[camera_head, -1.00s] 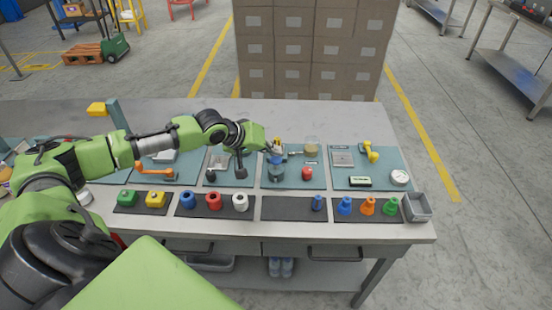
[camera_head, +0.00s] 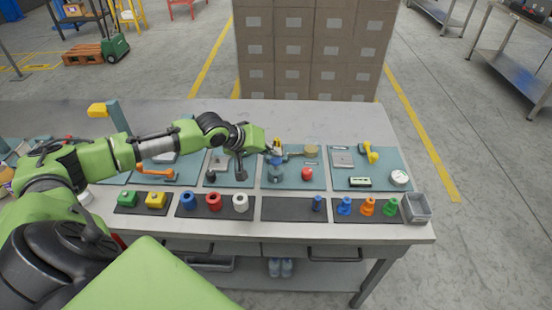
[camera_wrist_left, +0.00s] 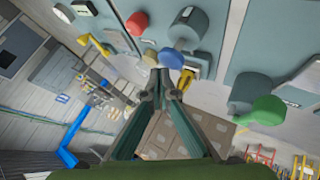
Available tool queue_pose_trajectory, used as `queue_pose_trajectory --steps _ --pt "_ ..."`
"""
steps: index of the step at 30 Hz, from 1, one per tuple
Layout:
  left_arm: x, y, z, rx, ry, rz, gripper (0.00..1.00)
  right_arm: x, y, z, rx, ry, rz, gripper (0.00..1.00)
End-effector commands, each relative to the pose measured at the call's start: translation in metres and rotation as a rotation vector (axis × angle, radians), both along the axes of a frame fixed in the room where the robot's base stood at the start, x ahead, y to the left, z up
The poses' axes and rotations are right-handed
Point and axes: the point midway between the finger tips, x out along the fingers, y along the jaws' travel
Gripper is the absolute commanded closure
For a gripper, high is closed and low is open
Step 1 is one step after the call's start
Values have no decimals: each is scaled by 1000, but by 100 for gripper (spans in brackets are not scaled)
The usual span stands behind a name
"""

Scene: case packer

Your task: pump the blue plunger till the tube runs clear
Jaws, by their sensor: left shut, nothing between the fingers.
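The blue plunger (camera_head: 276,160) tops a blue-grey pump body (camera_head: 275,174) on a teal mat in the head view. A thin tube (camera_head: 296,154) runs right from the pump toward a tan-topped round jar (camera_head: 312,150); its contents are too small to judge. My left gripper (camera_head: 268,149) is shut and empty, at the plunger's upper left. In the left wrist view the shut fingertips (camera_wrist_left: 160,76) lie close to the round blue plunger top (camera_wrist_left: 171,58); I cannot tell whether they touch. My right gripper is not in view.
A red knob (camera_head: 307,174) sits right of the pump, and a black-handled part (camera_head: 211,175) to its left. Coloured pieces stand in dark trays along the front edge. A grey bin (camera_head: 416,208) is at the right corner. The table behind the mats is mostly clear.

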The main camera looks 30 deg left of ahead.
Motion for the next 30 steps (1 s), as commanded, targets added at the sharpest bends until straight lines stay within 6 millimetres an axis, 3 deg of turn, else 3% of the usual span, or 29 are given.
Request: queue_pose_trajectory --steps 30 --pt "0 -1 -10 -2 0 0 100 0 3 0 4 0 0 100"
